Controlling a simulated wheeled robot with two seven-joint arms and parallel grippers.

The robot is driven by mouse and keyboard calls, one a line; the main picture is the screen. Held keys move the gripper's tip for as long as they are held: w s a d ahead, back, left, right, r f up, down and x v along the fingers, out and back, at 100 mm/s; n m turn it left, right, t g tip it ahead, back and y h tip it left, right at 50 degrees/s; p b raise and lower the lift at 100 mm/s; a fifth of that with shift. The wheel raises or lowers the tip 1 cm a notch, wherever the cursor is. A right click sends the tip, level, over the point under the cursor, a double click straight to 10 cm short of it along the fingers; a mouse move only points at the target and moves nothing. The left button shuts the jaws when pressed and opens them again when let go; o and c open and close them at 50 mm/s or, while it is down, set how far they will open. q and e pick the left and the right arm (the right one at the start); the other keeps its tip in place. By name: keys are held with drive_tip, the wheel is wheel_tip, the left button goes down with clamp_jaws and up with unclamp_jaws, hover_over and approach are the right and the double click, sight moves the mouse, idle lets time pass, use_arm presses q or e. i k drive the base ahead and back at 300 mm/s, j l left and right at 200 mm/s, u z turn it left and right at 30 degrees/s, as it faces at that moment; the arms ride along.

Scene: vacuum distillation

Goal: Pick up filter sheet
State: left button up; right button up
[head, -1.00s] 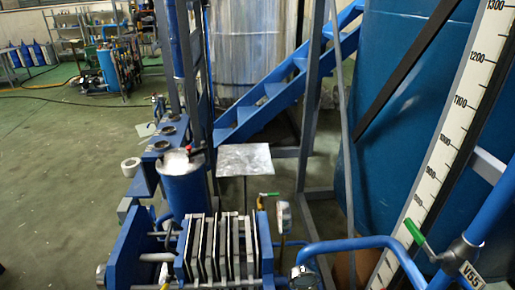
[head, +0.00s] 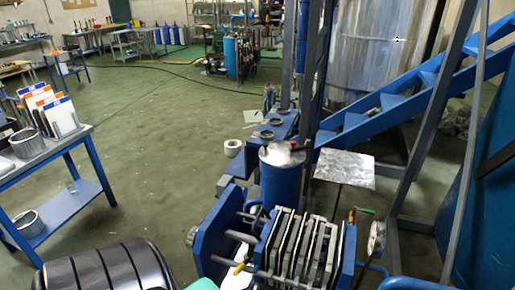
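Several upright white sheets (head: 58,114) with coloured top edges stand in a rack on the table at the left. They may be the filter sheets, but I cannot tell for sure. A filter press (head: 305,248) with several upright pale and dark plates between blue end plates stands at the bottom centre right. I cannot make out a loose sheet between its plates. Neither of my grippers is in view.
The blue-legged table (head: 84,136) also holds a metal pot (head: 27,145). A black ribbed drum (head: 105,272) stands at the bottom left. A blue vessel (head: 281,180), a flat metal plate (head: 345,170) and blue stairs (head: 400,105) are right. Green floor (head: 150,170) between is open.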

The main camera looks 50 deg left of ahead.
sight(60, 111)
drive_tip(key=u, duration=3)
